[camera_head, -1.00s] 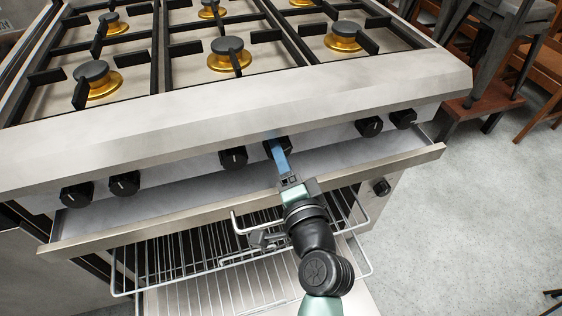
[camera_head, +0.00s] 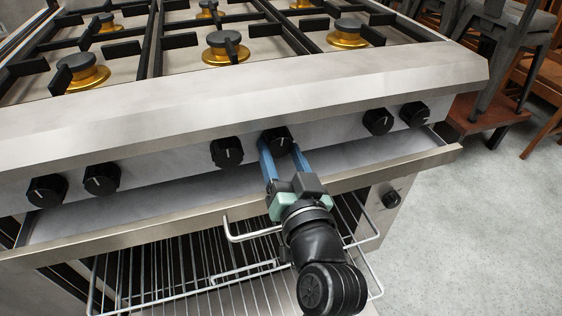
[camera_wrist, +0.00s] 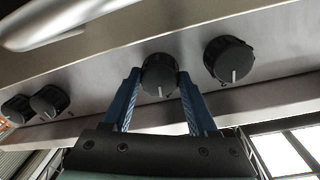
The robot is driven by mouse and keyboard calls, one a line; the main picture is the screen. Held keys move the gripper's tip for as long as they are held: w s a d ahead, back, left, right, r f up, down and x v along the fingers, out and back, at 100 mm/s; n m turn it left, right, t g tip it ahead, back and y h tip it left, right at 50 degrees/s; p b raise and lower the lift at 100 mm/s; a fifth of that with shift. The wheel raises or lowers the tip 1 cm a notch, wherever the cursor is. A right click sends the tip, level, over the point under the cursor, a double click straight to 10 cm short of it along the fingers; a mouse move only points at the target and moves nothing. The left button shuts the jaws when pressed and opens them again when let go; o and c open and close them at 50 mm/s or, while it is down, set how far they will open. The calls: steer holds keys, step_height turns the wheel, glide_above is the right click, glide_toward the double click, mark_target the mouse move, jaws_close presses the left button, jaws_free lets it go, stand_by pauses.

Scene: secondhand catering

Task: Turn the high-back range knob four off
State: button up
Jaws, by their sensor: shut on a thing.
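The high-back range (camera_head: 230,98) has a row of black knobs along its front panel. The fourth knob from the left (camera_head: 277,136) is between the blue fingers of my gripper (camera_head: 281,147). In the wrist view, the fingers of my gripper (camera_wrist: 159,82) touch this round knob (camera_wrist: 158,70) on both sides. Its white mark points down toward my gripper in that view. The fingers hide parts of the knob's sides.
The third knob (camera_head: 227,152) is close on the left, and the fifth knob (camera_head: 378,121) is farther right. A protruding metal ledge (camera_head: 400,161) runs below the knobs. A wire rack (camera_head: 190,279) sticks out beneath it. Chairs (camera_head: 495,50) stand at right, with clear floor in front.

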steer(key=shift+n+b, duration=0.5)
steer(key=shift+n, duration=0.5)
steer(key=o, duration=1.4)
steer(key=v, duration=1.3)
